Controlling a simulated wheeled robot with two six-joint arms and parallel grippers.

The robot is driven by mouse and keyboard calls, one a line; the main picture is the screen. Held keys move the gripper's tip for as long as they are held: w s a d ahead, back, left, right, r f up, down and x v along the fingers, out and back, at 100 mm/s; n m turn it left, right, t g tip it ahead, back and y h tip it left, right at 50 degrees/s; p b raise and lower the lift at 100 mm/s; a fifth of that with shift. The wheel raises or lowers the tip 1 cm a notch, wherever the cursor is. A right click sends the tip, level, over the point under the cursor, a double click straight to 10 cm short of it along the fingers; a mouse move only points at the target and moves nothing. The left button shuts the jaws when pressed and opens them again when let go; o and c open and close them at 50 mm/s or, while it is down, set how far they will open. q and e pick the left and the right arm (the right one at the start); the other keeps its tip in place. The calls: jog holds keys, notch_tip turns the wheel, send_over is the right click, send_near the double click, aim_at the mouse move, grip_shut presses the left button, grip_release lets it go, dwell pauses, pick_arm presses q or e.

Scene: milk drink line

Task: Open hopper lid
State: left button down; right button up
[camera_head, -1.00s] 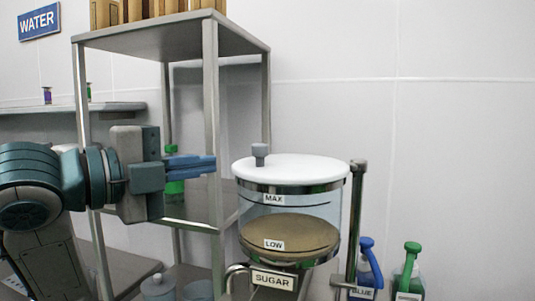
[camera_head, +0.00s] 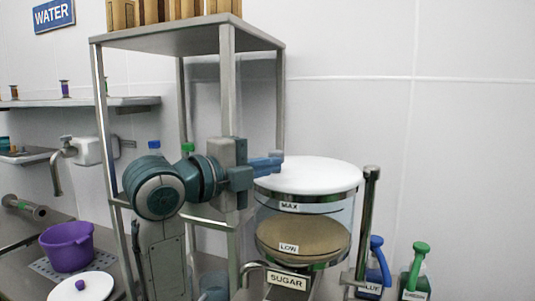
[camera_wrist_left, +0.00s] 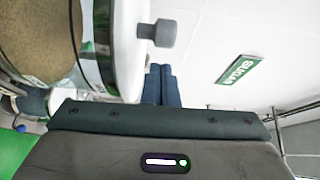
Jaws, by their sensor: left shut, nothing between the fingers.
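The clear sugar hopper (camera_head: 335,214) has a flat white lid (camera_head: 320,175) seated on top. In the head view my left gripper (camera_head: 276,163) is at the lid's left edge, with blue fingers level and pointing right. The fingers mostly hide the lid knob there. In the left wrist view the grey knob (camera_wrist_left: 165,33) stands out from the white lid (camera_wrist_left: 128,45), just beyond the tips of my shut, empty fingers (camera_wrist_left: 161,70). The knob is not between the fingers. My right gripper is out of view.
A metal rack (camera_head: 228,80) stands beside the hopper, its post behind my left gripper. A metal post (camera_head: 368,200) stands at the hopper's right. Blue (camera_head: 375,268) and green (camera_head: 417,270) bottles stand at lower right. A purple pot (camera_head: 67,247) is at lower left.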

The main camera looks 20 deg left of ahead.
pick_arm(q)
jog(key=shift+w+a, duration=0.35)
jog(key=shift+w, duration=0.25)
jog(key=shift+a, duration=0.1)
jog(key=shift+w, duration=0.15)
jog(key=shift+w+a+f+m+h, duration=0.1)
jog(key=shift+w+a+m+h, duration=0.2)
jog(key=shift+w+h, duration=0.15)
jog(key=w+g, duration=0.1)
jog(key=w+a+m+h+b, duration=0.1)
jog(key=w+a+m+g+h, duration=0.1)
jog(key=w, duration=0.1)
jog(key=shift+w+g+h, duration=0.1)
jog(key=shift+g+h, duration=0.15)
jog(key=shift+g, duration=0.05)
jog(key=w, duration=0.3)
jog(key=w+b, duration=0.1)
jog(key=shift+w+a, duration=0.2)
jog(key=shift+a, duration=0.2)
jog(key=shift+w+a, duration=0.1)
jog(key=shift+w, duration=0.75)
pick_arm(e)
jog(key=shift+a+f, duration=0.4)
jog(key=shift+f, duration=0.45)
pick_arm(q)
jog(key=shift+s, duration=0.1)
